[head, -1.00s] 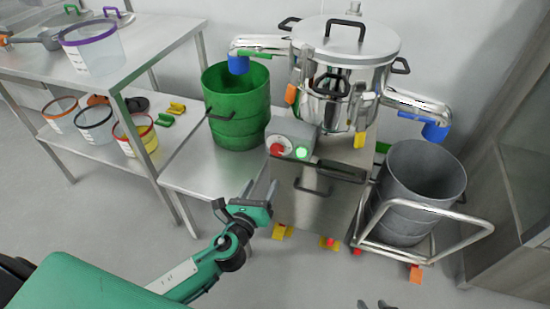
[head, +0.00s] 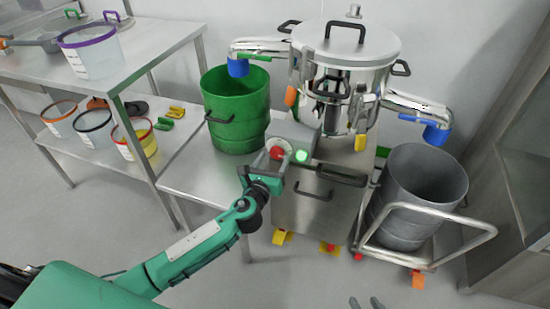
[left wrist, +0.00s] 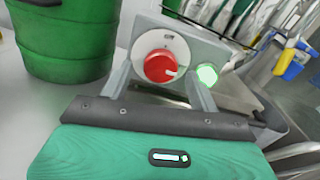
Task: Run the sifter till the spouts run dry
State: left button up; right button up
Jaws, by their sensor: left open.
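The sifter (head: 345,60) is a steel drum with a lid on a steel cabinet. Its control box (head: 290,138) has a red rotary knob (left wrist: 159,66) and a lit green lamp (left wrist: 207,75). Two spouts end in blue sleeves, the left (head: 238,66) over a green drum (head: 236,108), the right (head: 436,134) over a grey drum (head: 420,190). I see no material flowing. My left gripper (head: 268,160) is open, fingers either side of the knob's lower part, close in front; contact is unclear. At the head view's bottom edge, my right gripper's dark fingertips (head: 366,303) show slightly.
The green drum stands on a low steel table (head: 190,182). The grey drum stands in a wheeled trolley (head: 425,262). A shelf table (head: 120,50) at left holds labelled tubs and a scoop. Open floor lies in front.

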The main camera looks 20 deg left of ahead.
pick_arm(q)
jog(key=shift+w, duration=1)
jog(key=c, duration=1)
jog(key=shift+o, duration=0.2)
